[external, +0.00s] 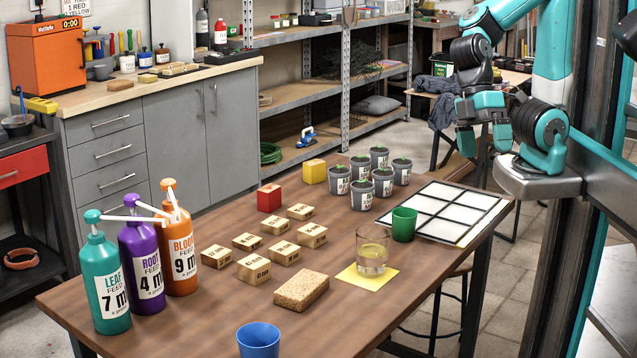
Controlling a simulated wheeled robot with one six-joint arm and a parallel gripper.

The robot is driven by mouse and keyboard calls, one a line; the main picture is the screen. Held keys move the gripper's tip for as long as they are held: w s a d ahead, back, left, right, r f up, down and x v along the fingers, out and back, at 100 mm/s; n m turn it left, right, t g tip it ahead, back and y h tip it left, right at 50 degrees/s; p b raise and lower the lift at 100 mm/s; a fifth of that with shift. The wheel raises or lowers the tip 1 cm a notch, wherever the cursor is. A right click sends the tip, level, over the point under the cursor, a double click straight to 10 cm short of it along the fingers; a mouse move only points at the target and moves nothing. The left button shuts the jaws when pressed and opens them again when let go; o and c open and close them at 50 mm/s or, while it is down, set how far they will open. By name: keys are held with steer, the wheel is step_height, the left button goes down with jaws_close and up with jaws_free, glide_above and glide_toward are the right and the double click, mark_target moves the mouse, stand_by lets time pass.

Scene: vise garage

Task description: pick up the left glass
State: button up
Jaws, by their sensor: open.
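A blue cup (258,341) stands at the table's front edge, cut off by the bottom of the picture. A clear glass (371,250) with some pale liquid stands upright on a yellow square (364,280). A green cup (404,224) stands just behind and to the right of it. Of these three, the blue cup is farthest left in the picture. My gripper (484,140) is open and empty at the upper right. It is raised clear of the table and apart from all three.
On the wooden table (185,329) are a sponge (301,291), several lettered wooden blocks (283,253), a red block (269,198), a yellow block (314,171) and several seedling pots (384,182). Tall pump bottles (145,267) stand at left. A white grid panel (440,212) lies at right.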

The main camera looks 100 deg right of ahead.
steer(key=w+d+f+m+y+b, duration=0.2)
steer(key=w+d+f+m, duration=0.25)
steer(key=w+m, duration=0.25)
steer(key=m+t+y+b, duration=0.4)
steer(key=m+t+y, duration=0.15)
steer(key=m, duration=1.35)
glide_toward(374, 238)
steer(key=shift+g+y, duration=0.35)
steer(key=x, duration=0.3)
steer(key=f+x, duration=0.1)
steer(key=x, duration=0.2)
steer(key=shift+s, duration=0.1)
steer(key=x, duration=0.5)
steer(key=shift+w+a+f, duration=0.15)
steer(key=shift+w+f, duration=0.1)
steer(key=shift+w, duration=0.15)
steer(key=c, duration=1.2)
steer(key=shift+r+p, duration=0.25)
steer(key=shift+p, duration=0.05)
